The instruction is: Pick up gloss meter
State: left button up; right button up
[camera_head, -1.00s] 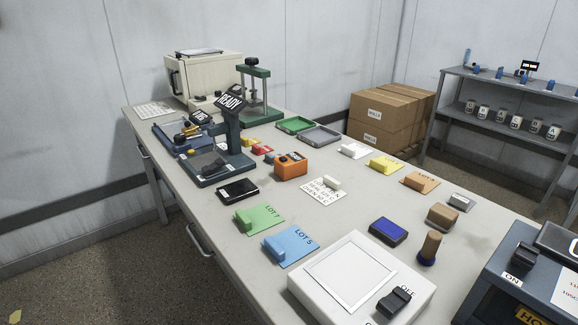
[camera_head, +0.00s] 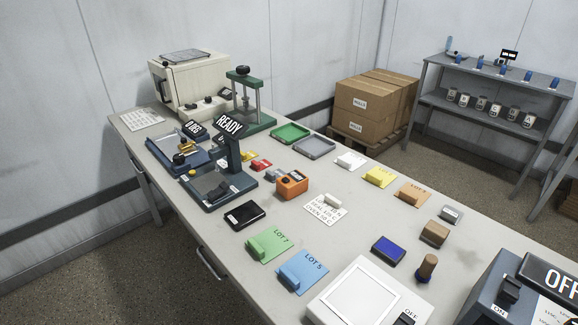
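No label names the gloss meter, and I cannot tell for certain which device it is. A small orange box-shaped instrument (camera_head: 291,187) with a dark top sits near the middle of the table. A flat black hand-sized device (camera_head: 244,215) lies in front of it to the left, close to the table's front edge. Both rest on the table apart from each other. Neither of my grippers is in view.
The dark stand with a READY display (camera_head: 229,124) is left of the orange instrument. A LOT 7 green sheet (camera_head: 272,247), a LOT 5 blue sheet (camera_head: 302,276) and a white panel (camera_head: 340,300) lie nearer. A written card (camera_head: 322,212) lies right of the orange instrument.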

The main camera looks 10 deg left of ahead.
aim_at(298, 184)
jog(key=i+j+z, duration=0.2)
jog(key=j, duration=0.4)
jog(key=i+j+z, duration=0.15)
jog(key=j, duration=0.45)
jog(key=i+j+z, duration=0.2)
jog(key=j, duration=0.45)
jog(key=i+j+z, duration=0.15)
jog(key=j, duration=0.5)
jog(key=j+z, duration=0.2)
jog(key=j, duration=0.45)
jog(key=i, duration=0.05)
